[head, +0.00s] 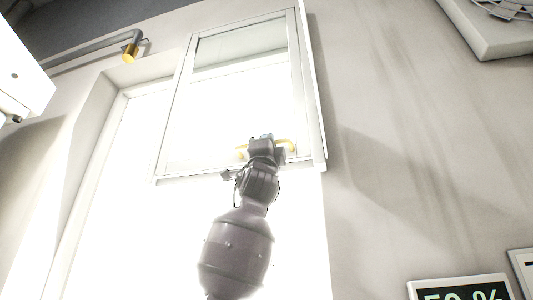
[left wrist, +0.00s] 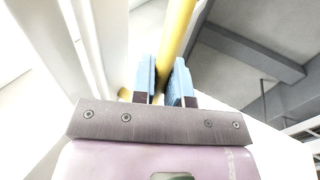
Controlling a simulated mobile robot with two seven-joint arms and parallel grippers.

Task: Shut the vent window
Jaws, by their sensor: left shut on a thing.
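The vent window (head: 170,120) is a white-framed glazed sash high on the wall, with bright light through its pane. It appears to stand out from the wall, its lower edge towards me; how far is hard to tell. A yellow bar handle (head: 291,146) is on its lower rail. My left gripper (head: 264,143) reaches up from below and is shut on this handle. In the left wrist view the yellow handle (left wrist: 179,25) runs between the two blue finger pads of the gripper (left wrist: 166,88). The fingers hide the handle's middle. My right gripper is not in view.
A pipe with a brass-coloured end (head: 131,48) is on the wall at upper left. A white box (head: 22,85) juts in at the left edge. A panel with a round guard (head: 490,30) is at upper right. A percent display (head: 460,290) is at lower right.

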